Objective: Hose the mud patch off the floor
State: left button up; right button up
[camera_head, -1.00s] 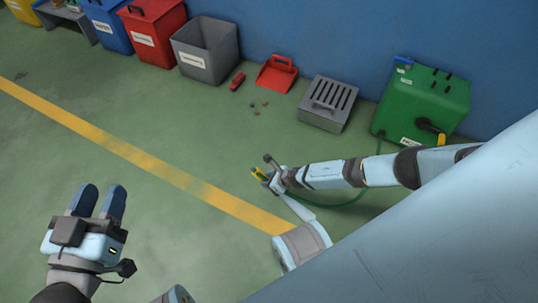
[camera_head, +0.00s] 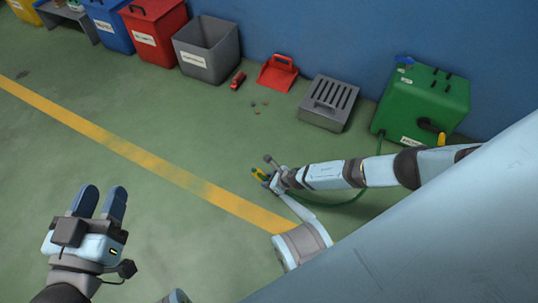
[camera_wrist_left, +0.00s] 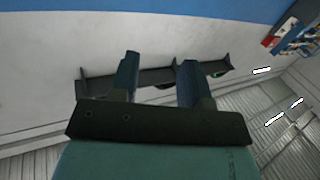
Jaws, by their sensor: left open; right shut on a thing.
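My right gripper (camera_head: 268,179) is shut on a yellow-tipped hose nozzle (camera_head: 259,174), held near the middle of the head view beside the yellow floor line. A green hose (camera_head: 352,199) runs behind my right arm to the green box (camera_head: 425,100) by the wall. My left gripper (camera_head: 99,205) is open and empty at the lower left; its two fingers also show in the left wrist view (camera_wrist_left: 158,80). A faint dull smear (camera_head: 196,186) crosses the yellow line, and a small dark mark (camera_head: 22,75) lies at the far left. I cannot tell which, if either, is the mud patch.
Along the blue wall stand a blue bin (camera_head: 108,25), a red bin (camera_head: 155,33), a grey bin (camera_head: 206,50), a red dustpan (camera_head: 277,74) and a grey slotted box (camera_head: 328,103). A small red object (camera_head: 238,80) and small bits (camera_head: 256,107) lie nearby. The mid-left floor is clear.

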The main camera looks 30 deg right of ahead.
notch_tip(320, 180, up, 3)
jog(key=p, duration=0.2)
jog(key=shift+r+p, duration=0.15)
jog(key=shift+p, duration=0.2)
jog(key=shift+r, duration=0.2)
pick_arm(q)
jog(key=shift+s+d+r+n+t+p, duration=0.15)
jog(key=shift+s+r+n+p, duration=0.2)
jog(key=shift+r, duration=0.4)
jog(key=shift+s+r+n+t+p, duration=0.1)
jog(key=shift+r+n+t+p, duration=0.1)
jog(key=shift+r+n+p, duration=0.4)
jog(key=shift+s+d+r+n+t+p, duration=0.15)
jog(key=shift+s+r+p, duration=0.15)
jog(key=shift+r, duration=0.55)
pick_arm(e)
jog(key=shift+r, duration=1.05)
